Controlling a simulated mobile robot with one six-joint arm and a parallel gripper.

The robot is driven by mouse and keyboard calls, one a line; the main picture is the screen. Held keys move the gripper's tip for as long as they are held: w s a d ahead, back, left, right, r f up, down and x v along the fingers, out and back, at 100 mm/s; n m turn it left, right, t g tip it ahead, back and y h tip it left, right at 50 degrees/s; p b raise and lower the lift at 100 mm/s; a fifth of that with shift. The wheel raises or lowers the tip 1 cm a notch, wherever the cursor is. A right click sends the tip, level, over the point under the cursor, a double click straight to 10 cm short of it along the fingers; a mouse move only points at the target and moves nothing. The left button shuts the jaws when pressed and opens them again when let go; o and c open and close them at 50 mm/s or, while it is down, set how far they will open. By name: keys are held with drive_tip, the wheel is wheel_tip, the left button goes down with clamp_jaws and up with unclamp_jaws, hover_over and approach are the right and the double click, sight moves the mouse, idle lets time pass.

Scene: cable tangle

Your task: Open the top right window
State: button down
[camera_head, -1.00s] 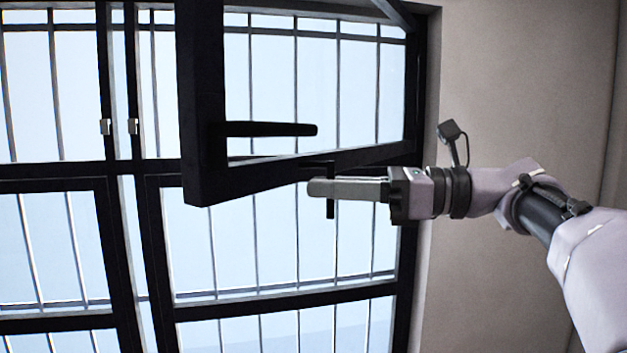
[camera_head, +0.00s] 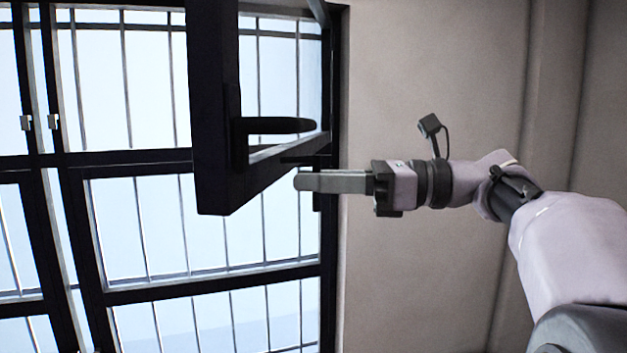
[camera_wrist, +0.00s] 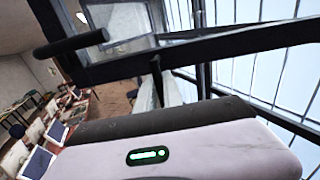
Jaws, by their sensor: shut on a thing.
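The top right window (camera_head: 212,120) stands swung open into the room, its dark frame seen from below and nearly edge-on. A long black handle (camera_head: 280,125) sticks out from its frame; it also shows in the wrist view (camera_wrist: 75,44). My gripper (camera_head: 300,181) is just below the window's bottom rail and is shut on a thin dark vertical bar. The bar's lower end (camera_head: 317,203) shows under the fingers. In the wrist view the bar (camera_wrist: 157,78) comes down below the rail (camera_wrist: 200,50) between the fingers. Where its top joins is hidden.
A lower window (camera_head: 180,225) with bars behind it is shut. Small pale latches (camera_head: 53,122) sit on the left window frames. A plain wall (camera_head: 430,70) is right of the frame. The wrist view shows a room with cluttered tables (camera_wrist: 60,115) at left.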

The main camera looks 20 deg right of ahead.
idle(0.3)
drive_tip(key=c, duration=1.5)
unclamp_jaws()
drive_tip(key=b+v, duration=0.9)
drive_tip(key=v, duration=0.8)
drive_tip(key=shift+d, duration=0.2)
drive_tip(key=shift+s, duration=0.1)
